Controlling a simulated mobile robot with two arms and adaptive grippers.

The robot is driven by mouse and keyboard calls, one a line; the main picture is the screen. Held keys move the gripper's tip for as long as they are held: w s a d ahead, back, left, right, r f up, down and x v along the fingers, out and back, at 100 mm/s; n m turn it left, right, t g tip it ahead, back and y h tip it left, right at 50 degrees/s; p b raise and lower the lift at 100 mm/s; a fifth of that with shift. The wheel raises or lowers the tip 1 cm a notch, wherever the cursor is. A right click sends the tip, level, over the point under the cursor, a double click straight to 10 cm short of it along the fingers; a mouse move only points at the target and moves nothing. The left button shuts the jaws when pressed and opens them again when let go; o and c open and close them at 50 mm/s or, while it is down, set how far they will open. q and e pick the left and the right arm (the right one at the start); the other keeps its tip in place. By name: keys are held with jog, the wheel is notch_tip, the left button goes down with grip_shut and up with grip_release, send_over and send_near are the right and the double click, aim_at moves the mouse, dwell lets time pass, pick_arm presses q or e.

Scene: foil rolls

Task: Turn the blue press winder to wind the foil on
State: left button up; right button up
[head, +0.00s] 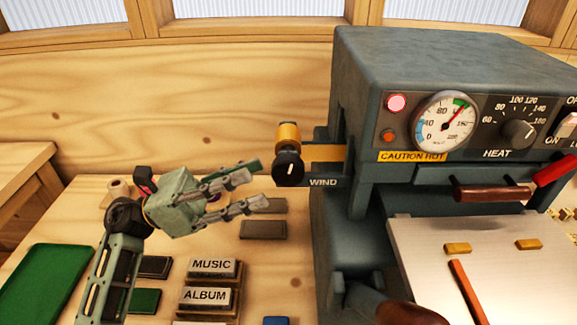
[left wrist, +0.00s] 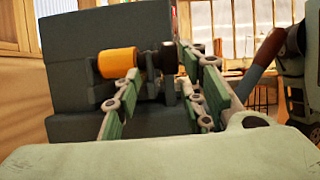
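The winder is a black knob (head: 288,168) with a white pointer line, above the WIND label (head: 323,182) on the left side of the blue-grey press (head: 440,60). A gold foil roll (head: 289,132) sits just behind and above it, with a gold strip running into the press. My left gripper (head: 256,186) is open and empty, left of the knob, fingers pointing toward it with a small gap. In the left wrist view, the gold roll (left wrist: 118,62) shows ahead, and the dark knob is partly hidden by the fingers (left wrist: 168,72). My right gripper is not in view.
The press has a round gauge (head: 445,121), a HEAT dial (head: 519,133) and a CAUTION HOT label (head: 411,156). Below the gripper lie MUSIC (head: 212,267) and ALBUM (head: 206,297) blocks. A green mat (head: 45,285) lies at left. A brown handle (head: 410,314) sticks out at bottom.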

aim_at(289, 169)
pick_arm(q)
jog(key=shift+m, duration=0.3)
jog(key=p+x, duration=0.1)
jog(key=x, duration=0.2)
jog(key=s+p+x, duration=0.1)
jog(key=p+x, duration=0.1)
jog(key=x, duration=0.1)
jog(key=shift+s+d+r, duration=0.15)
jog(key=shift+d+r, duration=0.05)
jog(key=shift+r, duration=0.1)
jog(key=shift+s+d+r, duration=0.1)
jog(key=shift+d+r, duration=0.1)
jog(key=shift+d, duration=0.5)
jog(key=shift+c, duration=0.5)
grip_shut()
